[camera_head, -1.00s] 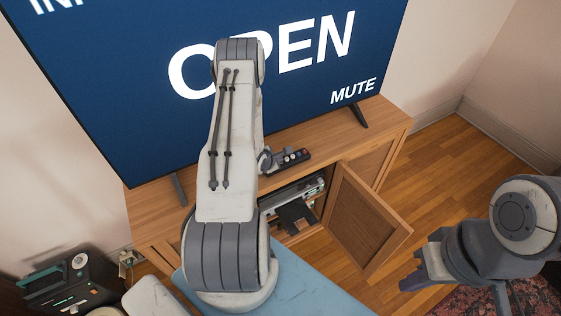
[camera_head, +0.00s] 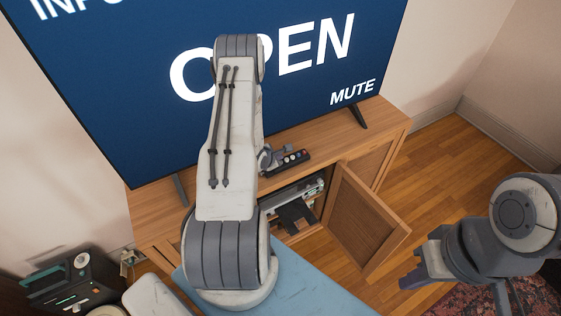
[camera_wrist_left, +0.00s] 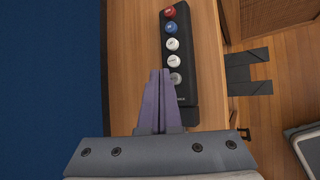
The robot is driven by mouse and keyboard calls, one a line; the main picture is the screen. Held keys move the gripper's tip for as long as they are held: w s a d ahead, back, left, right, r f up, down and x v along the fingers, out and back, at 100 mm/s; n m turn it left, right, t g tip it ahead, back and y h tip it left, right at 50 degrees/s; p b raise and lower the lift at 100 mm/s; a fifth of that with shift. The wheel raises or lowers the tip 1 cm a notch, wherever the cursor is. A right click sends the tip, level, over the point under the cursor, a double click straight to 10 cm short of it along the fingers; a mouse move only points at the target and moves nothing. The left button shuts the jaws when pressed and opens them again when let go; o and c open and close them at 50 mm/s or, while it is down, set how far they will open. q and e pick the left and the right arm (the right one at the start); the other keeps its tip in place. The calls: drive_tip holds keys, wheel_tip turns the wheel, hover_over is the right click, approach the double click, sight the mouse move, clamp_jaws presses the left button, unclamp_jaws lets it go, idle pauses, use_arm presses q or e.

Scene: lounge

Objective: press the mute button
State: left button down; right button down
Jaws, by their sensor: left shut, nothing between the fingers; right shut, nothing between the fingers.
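A black remote (camera_head: 292,158) with a row of coloured buttons lies on top of the wooden TV cabinet. In the left wrist view the remote (camera_wrist_left: 186,98) has a red, a blue, two white and a grey button (camera_wrist_left: 175,78). Any button labels are too small to read. My left gripper (camera_head: 272,157) is shut and empty at the remote's left end, partly hidden by my arm. In the wrist view its purple fingertips (camera_wrist_left: 160,72) are beside the grey button; contact cannot be told. My right gripper (camera_head: 405,283) is shut and empty above the floor, far from the remote.
A large television (camera_head: 130,100) stands behind the remote, showing "OPEN" and "MUTE" on blue. The cabinet (camera_head: 385,118) has an open door (camera_head: 362,220) swung outward, and a silver device (camera_head: 300,196) inside. A black device (camera_head: 70,285) is at lower left.

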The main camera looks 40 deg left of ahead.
wheel_tip(320, 180, up, 4)
drive_tip(key=p, duration=0.3)
drive_tip(key=shift+p, duration=0.35)
idle(2.8)
